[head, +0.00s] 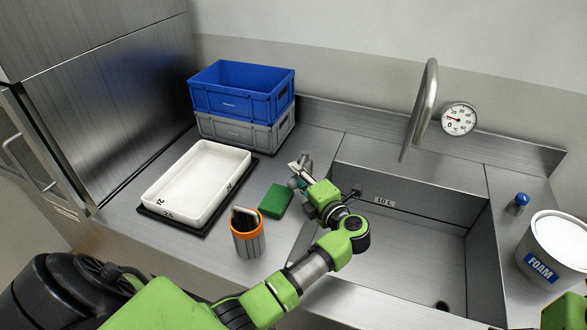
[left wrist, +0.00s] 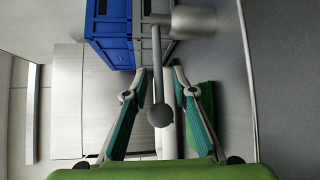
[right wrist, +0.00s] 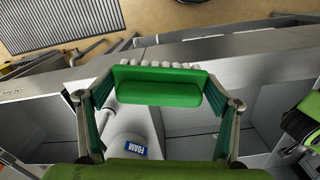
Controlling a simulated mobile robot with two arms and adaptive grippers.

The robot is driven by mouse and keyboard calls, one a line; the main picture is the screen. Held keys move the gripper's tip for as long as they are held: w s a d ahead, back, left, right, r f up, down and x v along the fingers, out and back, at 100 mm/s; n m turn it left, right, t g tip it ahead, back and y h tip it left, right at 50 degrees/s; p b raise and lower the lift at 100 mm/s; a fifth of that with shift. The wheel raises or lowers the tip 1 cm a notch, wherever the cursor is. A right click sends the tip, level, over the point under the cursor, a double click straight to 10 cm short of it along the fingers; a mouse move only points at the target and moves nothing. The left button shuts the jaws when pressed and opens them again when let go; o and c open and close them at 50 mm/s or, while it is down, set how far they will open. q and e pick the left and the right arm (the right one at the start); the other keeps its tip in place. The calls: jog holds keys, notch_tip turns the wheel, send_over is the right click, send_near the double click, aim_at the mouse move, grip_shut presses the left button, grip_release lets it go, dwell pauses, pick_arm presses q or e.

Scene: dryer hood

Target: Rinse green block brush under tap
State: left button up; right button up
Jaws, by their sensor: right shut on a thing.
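The green block brush (right wrist: 160,92) is clamped between the fingers of my right gripper (right wrist: 160,100) in the right wrist view. Its pale bristles face away from my palm. The right gripper is outside the head view. My left gripper (head: 303,168) is open at the sink's left edge. In the left wrist view, its fingers (left wrist: 159,74) stand on both sides of a thin lever (left wrist: 157,65) with a grey ball end, apart from it. The curved steel tap (head: 424,105) rises behind the sink basin (head: 400,240). No water shows beneath it.
A green block (head: 275,201) lies on the counter beside my left gripper. An orange-rimmed cup (head: 248,240), white tray (head: 192,185) and stacked blue crate (head: 235,95) and grey crate (head: 240,132) stand left. A dial (head: 459,119), blue knob (head: 521,200) and FOAM bucket (head: 553,250) stand right.

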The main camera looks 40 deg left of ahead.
pick_arm(q)
jog(key=shift+w+a, duration=0.1)
jog(key=shift+a, duration=0.05)
grip_shut()
jog(key=shift+f+b, duration=0.1)
jog(key=shift+b, duration=0.25)
pick_arm(e)
jog(key=shift+f, duration=0.35)
pick_arm(q)
jog(key=g+b, duration=0.1)
jog(key=d+n+g+y+b, duration=0.1)
jog(key=b, duration=0.1)
jog(key=shift+w+d+f+n, duration=0.2)
jog(key=shift+w+n, duration=0.1)
pick_arm(e)
notch_tip(320, 180, down, 4)
jog(key=shift+r, duration=0.25)
pick_arm(q)
jog(key=shift+d+r+n+g+b, duration=0.35)
jog(key=shift+g+b, duration=0.25)
jog(key=shift+b, duration=0.3)
jog(key=shift+a, duration=0.15)
pick_arm(e)
jog(key=shift+f, duration=0.6)
